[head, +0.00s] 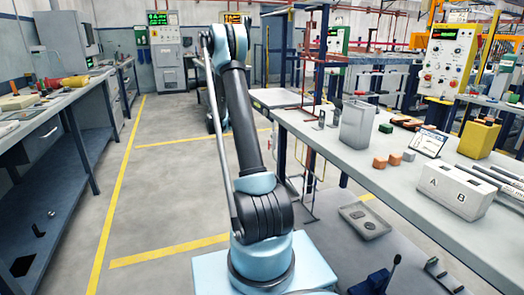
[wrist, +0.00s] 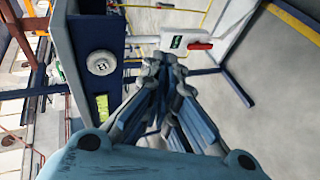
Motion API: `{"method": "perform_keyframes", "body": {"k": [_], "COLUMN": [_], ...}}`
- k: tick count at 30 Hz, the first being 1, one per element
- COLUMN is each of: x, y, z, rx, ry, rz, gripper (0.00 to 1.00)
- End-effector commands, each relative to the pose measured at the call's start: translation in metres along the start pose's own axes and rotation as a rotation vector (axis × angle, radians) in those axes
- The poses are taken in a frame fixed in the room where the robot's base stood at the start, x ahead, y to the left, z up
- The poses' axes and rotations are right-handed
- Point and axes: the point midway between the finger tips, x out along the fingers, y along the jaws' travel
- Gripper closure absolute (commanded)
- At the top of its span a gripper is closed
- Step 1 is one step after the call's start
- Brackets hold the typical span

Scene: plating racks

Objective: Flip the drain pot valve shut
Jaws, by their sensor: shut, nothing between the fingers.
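In the wrist view, a white block with a dark green label (wrist: 177,42) has a red handle (wrist: 199,46) pointing right. It may be the drain pot valve, but I cannot tell for certain. My gripper (wrist: 165,60) is shut and empty, its fingertips just below the white block in the picture. I cannot tell whether they touch it. In the head view my arm rises and bends away from the camera, and my gripper is not clear there. No valve can be made out near it in that view.
A blue post and panel with a round white knob (wrist: 101,63) stand left of my gripper. In the head view, a grey workbench (head: 420,190) holds a metal canister (head: 357,125) and a white A/B block (head: 455,190). The floor to the left is open up to a dark bench (head: 70,140).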

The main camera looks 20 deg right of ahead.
Motion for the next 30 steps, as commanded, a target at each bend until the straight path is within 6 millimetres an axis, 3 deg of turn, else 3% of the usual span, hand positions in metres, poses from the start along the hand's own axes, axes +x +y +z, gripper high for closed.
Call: {"method": "perform_keyframes", "body": {"k": [6, 15, 24, 30], "x": [0.036, 0.079, 0.106, 0.112], "y": [-0.038, -0.097, -0.149, -0.162], "z": [-0.032, -0.058, -0.066, -0.066], "rx": [-0.034, -0.082, -0.121, -0.131], "ry": [0.012, 0.027, 0.041, 0.044], "rz": [0.108, 0.254, 0.37, 0.4], "gripper": [1.0, 1.0, 1.0, 1.0]}}
